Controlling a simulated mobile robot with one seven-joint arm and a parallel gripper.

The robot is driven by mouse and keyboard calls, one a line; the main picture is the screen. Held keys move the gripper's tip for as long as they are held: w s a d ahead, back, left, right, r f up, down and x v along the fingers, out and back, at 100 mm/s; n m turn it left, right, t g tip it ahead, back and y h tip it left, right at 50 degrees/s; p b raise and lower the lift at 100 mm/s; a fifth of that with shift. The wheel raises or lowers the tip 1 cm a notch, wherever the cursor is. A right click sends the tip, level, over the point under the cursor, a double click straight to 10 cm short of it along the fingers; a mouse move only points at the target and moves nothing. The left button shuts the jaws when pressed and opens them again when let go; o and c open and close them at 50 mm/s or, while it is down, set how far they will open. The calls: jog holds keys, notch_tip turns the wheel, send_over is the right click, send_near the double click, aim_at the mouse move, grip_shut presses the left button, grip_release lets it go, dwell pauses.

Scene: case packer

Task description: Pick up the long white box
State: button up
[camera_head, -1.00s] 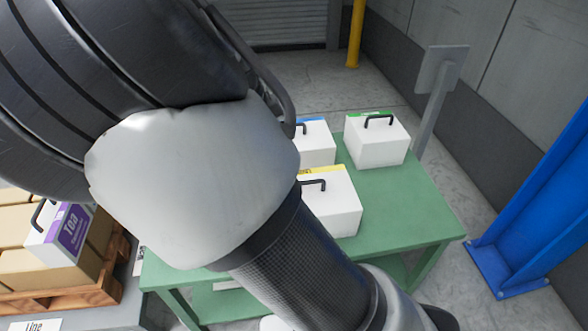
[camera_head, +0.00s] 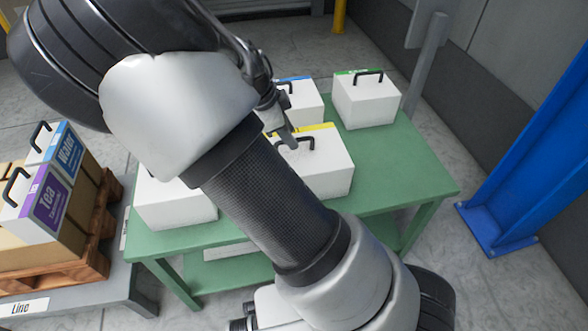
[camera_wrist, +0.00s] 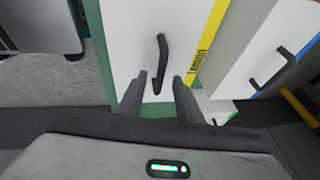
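The long white box with a yellow stripe (camera_head: 325,175) sits on the green table, partly hidden behind my arm. Its black handle (camera_head: 306,141) stands up from the top. In the wrist view the white top (camera_wrist: 128,38) and handle (camera_wrist: 161,62) lie straight ahead. My gripper (camera_head: 290,143) is over this box, close to the handle. In the wrist view my gripper (camera_wrist: 158,80) has its two fingers apart, with the handle's lower end between or just beyond their tips. I cannot tell whether they touch it.
A blue-striped box (camera_head: 308,105) and a green-striped box (camera_head: 365,103) stand behind on the green table (camera_head: 400,165). Another white box (camera_head: 178,207) is at the left front. A pallet (camera_head: 85,265) at left carries the Tea (camera_head: 42,210) and Water (camera_head: 62,150) boxes. A blue post (camera_head: 530,150) stands right.

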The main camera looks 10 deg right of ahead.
jog(key=shift+x, duration=0.9)
grip_shut()
dwell(0.6)
jog(key=shift+w+r, duration=0.1)
jog(key=shift+r, duration=0.1)
